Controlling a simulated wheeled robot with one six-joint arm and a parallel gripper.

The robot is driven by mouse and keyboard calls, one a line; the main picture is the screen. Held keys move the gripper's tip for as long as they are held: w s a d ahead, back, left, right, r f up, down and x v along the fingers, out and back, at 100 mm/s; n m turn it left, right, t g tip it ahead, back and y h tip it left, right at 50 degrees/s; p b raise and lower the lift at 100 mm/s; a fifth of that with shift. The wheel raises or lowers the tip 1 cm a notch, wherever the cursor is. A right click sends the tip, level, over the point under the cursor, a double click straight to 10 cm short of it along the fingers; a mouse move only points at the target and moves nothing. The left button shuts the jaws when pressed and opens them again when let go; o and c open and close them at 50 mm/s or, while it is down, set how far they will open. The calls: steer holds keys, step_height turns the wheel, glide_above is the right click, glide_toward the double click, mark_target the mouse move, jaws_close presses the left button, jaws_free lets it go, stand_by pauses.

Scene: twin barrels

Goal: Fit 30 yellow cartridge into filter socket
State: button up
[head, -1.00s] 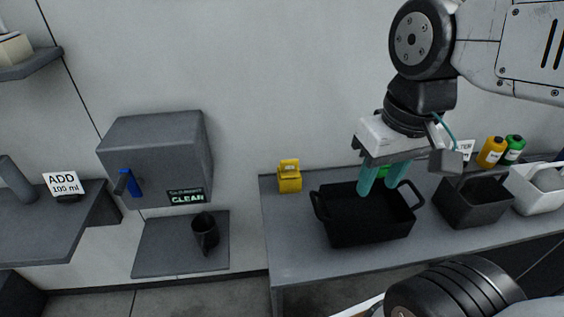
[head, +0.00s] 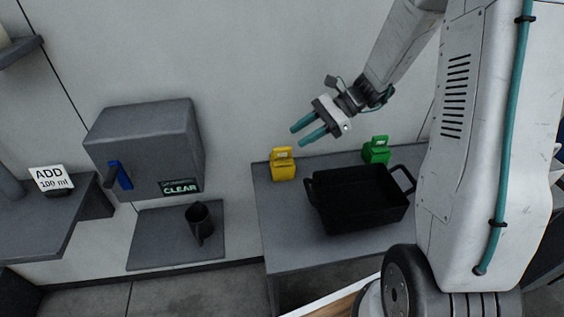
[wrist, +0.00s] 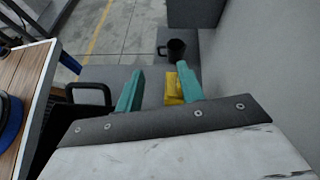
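The yellow cartridge (head: 283,164) stands upright on the grey bench near its left back corner, against the wall. It also shows in the wrist view (wrist: 173,90), partly hidden behind one finger. My gripper (head: 301,135) is open and empty, with teal fingers pointing left, above and slightly right of the yellow cartridge and not visibly touching it. A green cartridge (head: 376,150) stands farther right on the bench. A grey wall box (head: 150,145) with a blue lever (head: 121,176) and a "CLEAR" display is at left; I cannot tell a filter socket on it.
A black handled tray (head: 360,222) sits on the bench (head: 285,245) in front of the cartridges. A dark mug (head: 199,222) stands on a low shelf (head: 150,245) below the wall box. An "ADD 100 ml" sign (head: 51,179) is on the left shelf. The bench's left front is clear.

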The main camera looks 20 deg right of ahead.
mark_target(284, 147)
step_height(284, 147, down, 4)
steer(key=w+d+m+t, duration=0.2)
steer(key=w+m, duration=0.1)
steer(key=shift+y, duration=0.5)
steer(key=x, duration=0.7)
steer(key=shift+s+a+f, duration=0.1)
steer(key=shift+s+f, duration=0.1)
jaws_close()
